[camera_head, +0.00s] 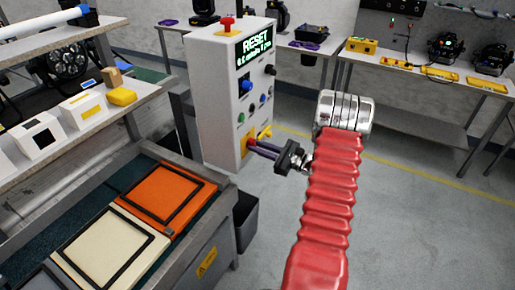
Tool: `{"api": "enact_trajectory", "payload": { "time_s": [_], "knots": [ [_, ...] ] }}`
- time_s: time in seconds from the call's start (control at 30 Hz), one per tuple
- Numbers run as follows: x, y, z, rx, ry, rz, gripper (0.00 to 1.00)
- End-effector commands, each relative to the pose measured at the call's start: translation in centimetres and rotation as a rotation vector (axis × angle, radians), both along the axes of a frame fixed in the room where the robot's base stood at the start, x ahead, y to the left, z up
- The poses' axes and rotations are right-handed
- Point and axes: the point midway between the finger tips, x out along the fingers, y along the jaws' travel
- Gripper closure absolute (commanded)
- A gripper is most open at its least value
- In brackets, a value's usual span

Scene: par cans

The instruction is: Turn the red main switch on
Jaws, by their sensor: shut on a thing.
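The grey control cabinet (215,95) stands at the centre left, with a lit screen (254,44) reading RESET. The red main switch (251,142) is low on its front face, on a yellow plate (265,132), and is mostly hidden by my fingers. My gripper (256,147) reaches in from the right, with its fingers shut on the switch. The switch's angle cannot be told at this size.
A red button (228,22) on a yellow base tops the cabinet. Knobs, including a blue one (263,98), sit above the switch. A conveyor with an orange tile (165,190) is at the left, and a dark bin (246,218) is below the cabinet. Open floor (420,220) lies right.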

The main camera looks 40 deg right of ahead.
Motion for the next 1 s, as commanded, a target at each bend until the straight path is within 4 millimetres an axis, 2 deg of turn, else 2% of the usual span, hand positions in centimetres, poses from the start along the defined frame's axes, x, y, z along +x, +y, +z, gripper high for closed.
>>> {"api": "enact_trajectory", "payload": {
  "time_s": [0.03, 0.4, 0.97, 1.0],
  "knots": [
    [-0.17, 0.11, -0.57, 0.039, 0.024, 0.000, 1.00],
    [-0.16, 0.15, -0.57, 0.236, 0.094, -0.001, 1.00],
    [-0.15, 0.17, -0.55, 0.271, 0.106, 0.000, 1.00],
    [-0.15, 0.17, -0.55, 0.271, 0.106, 0.000, 0.83]
  ]
}}
